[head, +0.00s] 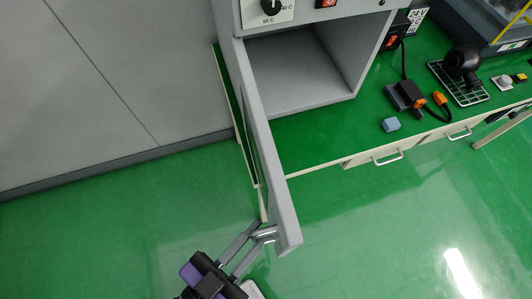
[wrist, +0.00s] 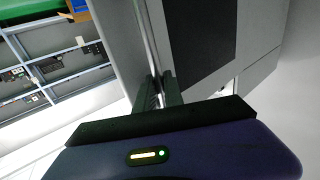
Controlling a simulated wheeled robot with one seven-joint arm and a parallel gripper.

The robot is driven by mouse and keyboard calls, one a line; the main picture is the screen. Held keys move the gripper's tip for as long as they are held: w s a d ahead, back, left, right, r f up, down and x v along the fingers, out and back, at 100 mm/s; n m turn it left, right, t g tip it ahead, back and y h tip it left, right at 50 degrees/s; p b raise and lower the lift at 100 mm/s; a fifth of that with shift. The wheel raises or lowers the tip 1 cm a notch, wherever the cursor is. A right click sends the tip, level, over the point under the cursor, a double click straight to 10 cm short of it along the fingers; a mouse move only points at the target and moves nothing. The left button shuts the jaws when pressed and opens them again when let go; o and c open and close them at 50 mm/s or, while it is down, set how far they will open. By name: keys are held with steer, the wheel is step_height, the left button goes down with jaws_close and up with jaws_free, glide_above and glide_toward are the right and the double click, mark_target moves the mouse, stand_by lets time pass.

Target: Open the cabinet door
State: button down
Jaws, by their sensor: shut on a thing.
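The cabinet (head: 300,70) is a grey box on the green bench at the top of the head view, with a dial and a red switch above its opening. Its door (head: 262,140) stands wide open, swung out past the bench edge, and the empty-looking inside shows. My gripper (head: 262,243) is shut on the door handle (head: 265,234) near the door's free edge. In the wrist view, the fingers (wrist: 158,90) reach to the door (wrist: 195,40), which has a dark panel.
Drawers with handles (head: 387,158) line the bench front. A grey wall (head: 100,80) is at left. The green floor below is clear.

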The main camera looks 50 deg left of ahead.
steer(key=shift+a, duration=0.1)
steer(key=c, duration=1.5)
jaws_free()
steer(key=shift+o, duration=0.2)
steer(key=b+v, duration=0.2)
steer(key=v, duration=0.5)
steer(key=shift+s, duration=0.4)
steer(key=shift+f, duration=0.1)
